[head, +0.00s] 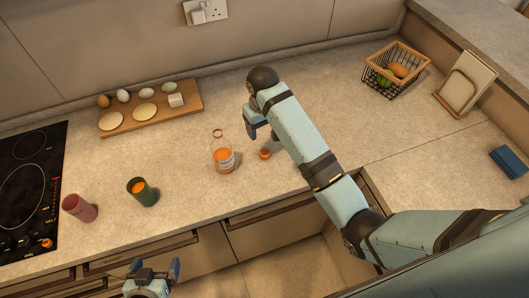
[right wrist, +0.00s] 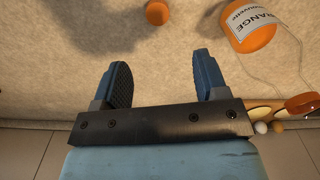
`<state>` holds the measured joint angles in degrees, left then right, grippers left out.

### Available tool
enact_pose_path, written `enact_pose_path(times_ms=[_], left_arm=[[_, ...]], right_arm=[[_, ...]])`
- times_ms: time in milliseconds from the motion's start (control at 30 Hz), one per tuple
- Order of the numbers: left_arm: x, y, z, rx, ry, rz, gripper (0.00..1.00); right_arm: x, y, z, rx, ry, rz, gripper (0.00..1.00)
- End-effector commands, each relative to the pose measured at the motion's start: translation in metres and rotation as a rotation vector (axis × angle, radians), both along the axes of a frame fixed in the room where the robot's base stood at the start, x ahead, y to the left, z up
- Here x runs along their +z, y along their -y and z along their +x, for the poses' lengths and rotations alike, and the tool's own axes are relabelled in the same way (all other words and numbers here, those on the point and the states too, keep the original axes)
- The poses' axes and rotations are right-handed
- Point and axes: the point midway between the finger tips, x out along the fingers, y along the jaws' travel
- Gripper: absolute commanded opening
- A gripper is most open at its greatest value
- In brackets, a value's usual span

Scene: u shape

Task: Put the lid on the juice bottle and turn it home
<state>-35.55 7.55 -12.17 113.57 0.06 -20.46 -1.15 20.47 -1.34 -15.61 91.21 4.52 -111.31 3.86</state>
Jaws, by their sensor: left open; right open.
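The juice bottle (head: 222,154) stands upright on the counter, a clear bottle with orange juice and a white label. It also shows at the upper right of the right wrist view (right wrist: 258,38). The orange lid (head: 265,154) lies on the counter just right of the bottle, and it shows at the top of the right wrist view (right wrist: 157,12). My right gripper (head: 262,128) is above the counter, just behind the lid in the head view; its two fingers are apart with nothing between them (right wrist: 164,78). My left gripper (head: 153,270) is open and empty in front of the counter's edge.
A green cup (head: 142,191) and a red cup (head: 79,207) stand left of the bottle near the black hob (head: 30,185). A wooden board (head: 150,112) with eggs lies behind. A wire basket (head: 395,70) and a blue item (head: 508,162) are at right.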

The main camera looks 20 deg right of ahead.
Motion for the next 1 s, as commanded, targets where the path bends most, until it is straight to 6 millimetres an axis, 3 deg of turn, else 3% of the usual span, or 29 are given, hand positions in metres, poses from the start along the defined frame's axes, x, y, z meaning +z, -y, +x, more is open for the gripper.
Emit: enact_pose_path(times_ms=[100,300,767,1000], left_arm=[[0.004,0.0,0.0,0.001,0.001,0.0,0.94],[0.006,0.0,-0.001,0.003,-0.001,-0.001,0.94],[0.004,0.0,-0.007,0.006,-0.012,-0.003,0.94],[0.013,-0.001,-0.005,0.017,-0.014,-0.01,0.94]], right_arm=[[-0.025,0.0,-0.001,0.0,-0.005,-0.001,0.67],[-0.056,0.0,0.0,0.0,-0.001,-0.001,0.67],[-0.066,0.001,-0.001,0.0,0.0,-0.001,0.67],[-0.098,0.004,-0.004,0.0,-0.003,-0.002,0.67]])
